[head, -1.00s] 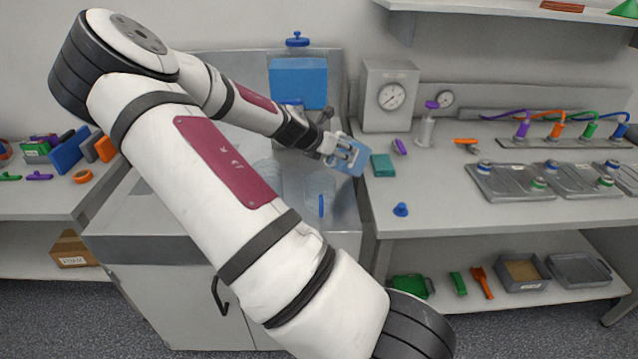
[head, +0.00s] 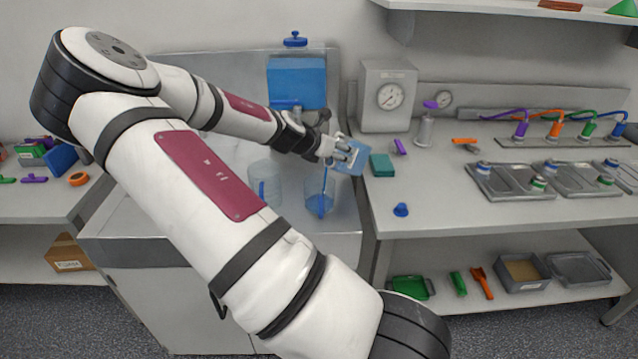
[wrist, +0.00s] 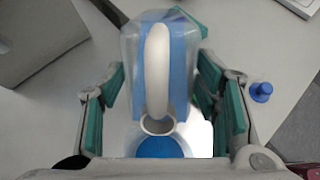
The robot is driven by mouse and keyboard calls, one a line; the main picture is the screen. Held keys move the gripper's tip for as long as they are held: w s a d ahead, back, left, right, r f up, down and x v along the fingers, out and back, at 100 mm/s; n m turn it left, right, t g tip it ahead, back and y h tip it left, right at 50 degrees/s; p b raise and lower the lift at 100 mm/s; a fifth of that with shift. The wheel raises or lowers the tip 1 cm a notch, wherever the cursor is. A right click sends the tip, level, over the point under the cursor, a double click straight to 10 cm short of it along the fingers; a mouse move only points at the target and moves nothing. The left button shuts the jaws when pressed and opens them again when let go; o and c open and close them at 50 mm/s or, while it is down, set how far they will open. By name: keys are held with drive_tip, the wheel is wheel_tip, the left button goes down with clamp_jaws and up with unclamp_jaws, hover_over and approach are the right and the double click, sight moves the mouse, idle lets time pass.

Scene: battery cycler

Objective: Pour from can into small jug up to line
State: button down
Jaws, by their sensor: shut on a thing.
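The can (head: 349,159) is a clear container with blue liquid, tilted over the steel worktop. In the wrist view the can (wrist: 183,65) shows its white handle and round spout, pointing down towards me. My gripper (head: 343,152) is shut on it, with green finger pads on both sides in the wrist view. A clear jug (head: 309,190) stands below the spout with blue liquid in its lower part. A thin blue streak runs between can and jug. Another clear jug (head: 258,173) stands to its left. The fill line cannot be made out.
A blue tank (head: 297,80) stands behind the jugs. A gauge box (head: 375,105), a teal block (head: 382,165) and a blue knob-like piece (head: 401,210) are on the right bench. A dark tap-like fitting is close behind my gripper.

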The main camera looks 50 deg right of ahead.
drive_tip(key=shift+a+r+h+b, duration=0.15)
drive_tip(key=shift+h+b, duration=0.35)
drive_tip(key=shift+b, duration=0.25)
idle(2.0)
